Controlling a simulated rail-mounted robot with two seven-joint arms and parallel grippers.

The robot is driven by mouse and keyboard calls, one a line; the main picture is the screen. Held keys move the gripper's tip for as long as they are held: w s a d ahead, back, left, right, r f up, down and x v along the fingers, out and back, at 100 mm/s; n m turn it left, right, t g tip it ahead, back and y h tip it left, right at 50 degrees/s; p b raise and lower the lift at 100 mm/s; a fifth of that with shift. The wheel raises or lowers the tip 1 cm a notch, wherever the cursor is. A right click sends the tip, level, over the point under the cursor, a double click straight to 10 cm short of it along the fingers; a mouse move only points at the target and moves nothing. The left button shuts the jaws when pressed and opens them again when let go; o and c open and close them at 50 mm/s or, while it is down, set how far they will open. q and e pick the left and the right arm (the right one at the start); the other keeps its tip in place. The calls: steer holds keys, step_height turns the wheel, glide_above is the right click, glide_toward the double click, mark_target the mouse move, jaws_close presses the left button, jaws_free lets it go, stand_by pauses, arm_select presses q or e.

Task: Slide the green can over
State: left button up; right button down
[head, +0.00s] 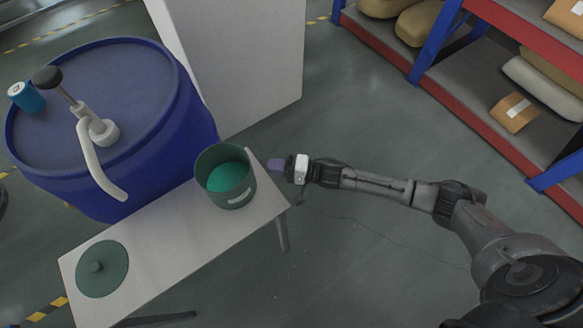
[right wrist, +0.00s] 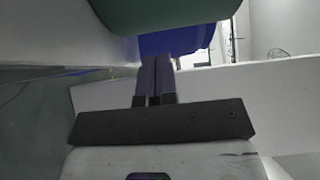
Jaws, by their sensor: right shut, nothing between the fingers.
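The green can (head: 238,201) stands upright and open-topped at the right end of a narrow white bench, with lighter green inside it. A flat green lid (head: 110,284) with a knob lies at the bench's near left end. My right gripper (head: 272,165) is just right of the can, at the bench's end, with its fingers pointing toward it. A small gap shows between them. In the right wrist view the fingers (right wrist: 155,78) are shut together and empty, and the can's dark green underside (right wrist: 165,14) shows above them. My left gripper is not in view.
The white bench (head: 165,239) has bare room between can and lid. A large blue drum (head: 150,140) with a hand pump (head: 98,130) and a blue cup (head: 27,97) stands behind it. A white cabinet (head: 245,60) is at the back, and a shelf rack (head: 480,125) is at right.

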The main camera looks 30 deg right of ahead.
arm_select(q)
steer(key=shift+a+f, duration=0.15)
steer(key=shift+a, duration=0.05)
arm_select(e)
steer(key=shift+s+a, duration=0.1)
steer(key=shift+a, duration=1.85)
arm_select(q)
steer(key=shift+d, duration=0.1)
arm_select(e)
steer(key=shift+a, duration=0.1)
